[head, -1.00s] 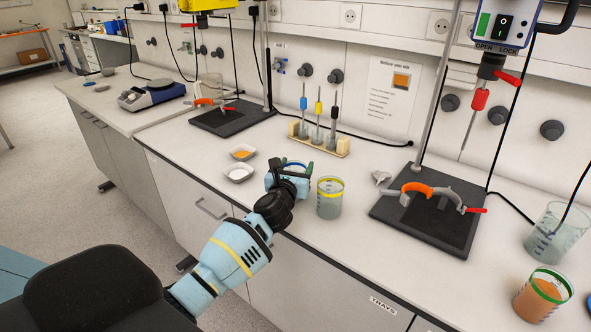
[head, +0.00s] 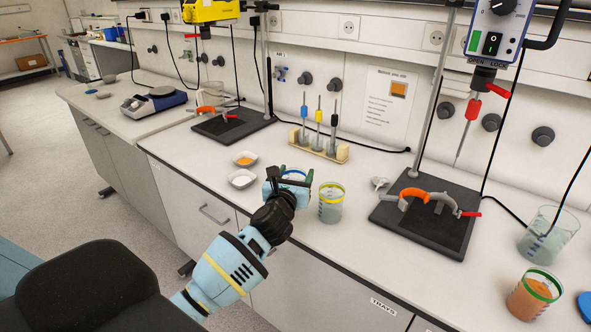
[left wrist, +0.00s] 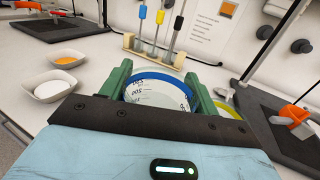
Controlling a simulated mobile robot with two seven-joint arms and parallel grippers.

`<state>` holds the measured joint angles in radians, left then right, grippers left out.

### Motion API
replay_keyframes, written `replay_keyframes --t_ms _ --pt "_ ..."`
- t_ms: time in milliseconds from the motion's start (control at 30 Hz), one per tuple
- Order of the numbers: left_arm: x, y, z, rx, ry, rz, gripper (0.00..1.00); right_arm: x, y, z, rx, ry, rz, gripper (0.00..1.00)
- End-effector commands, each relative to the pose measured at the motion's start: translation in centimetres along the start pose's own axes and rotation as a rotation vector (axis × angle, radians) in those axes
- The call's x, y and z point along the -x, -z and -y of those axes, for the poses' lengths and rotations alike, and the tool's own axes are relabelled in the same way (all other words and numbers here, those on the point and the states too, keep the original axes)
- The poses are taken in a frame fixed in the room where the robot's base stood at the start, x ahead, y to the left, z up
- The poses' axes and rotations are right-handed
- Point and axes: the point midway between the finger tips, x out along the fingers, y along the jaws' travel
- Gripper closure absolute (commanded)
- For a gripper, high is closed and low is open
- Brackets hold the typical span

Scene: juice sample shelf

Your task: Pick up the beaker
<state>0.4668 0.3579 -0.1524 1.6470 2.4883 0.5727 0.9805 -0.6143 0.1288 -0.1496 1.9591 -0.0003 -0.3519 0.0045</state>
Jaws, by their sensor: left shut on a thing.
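A beaker with a blue rim and dark markings (left wrist: 156,91) sits between the green fingers of my left gripper (left wrist: 158,92) in the left wrist view. The fingers press on it from both sides. In the head view my left gripper (head: 289,180) is at the bench's front part and hides most of this beaker; its blue rim (head: 294,174) shows between the fingers. I cannot tell whether its base touches the bench. A second beaker with a yellow rim (head: 331,203) stands just to the right. My right gripper is not in view.
Two small white dishes (head: 242,179) lie left of the gripper, one with orange powder. A rack of several stirrers (head: 319,147) stands behind. A dark stand base (head: 425,222) is right. A green-rimmed beaker of orange liquid (head: 534,296) is at far right.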

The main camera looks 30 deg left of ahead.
Motion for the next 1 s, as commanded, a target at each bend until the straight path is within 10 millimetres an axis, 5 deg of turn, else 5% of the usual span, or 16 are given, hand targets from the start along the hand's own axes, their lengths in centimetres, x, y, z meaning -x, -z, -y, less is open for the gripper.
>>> replay_keyframes --t_ms 500,1000 --pt "5.6 -0.7 0.7 0.001 0.001 0.002 0.75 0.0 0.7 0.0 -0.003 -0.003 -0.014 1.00" --pt "9.1 -0.9 1.1 0.000 0.000 0.003 0.75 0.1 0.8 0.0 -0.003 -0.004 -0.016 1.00"
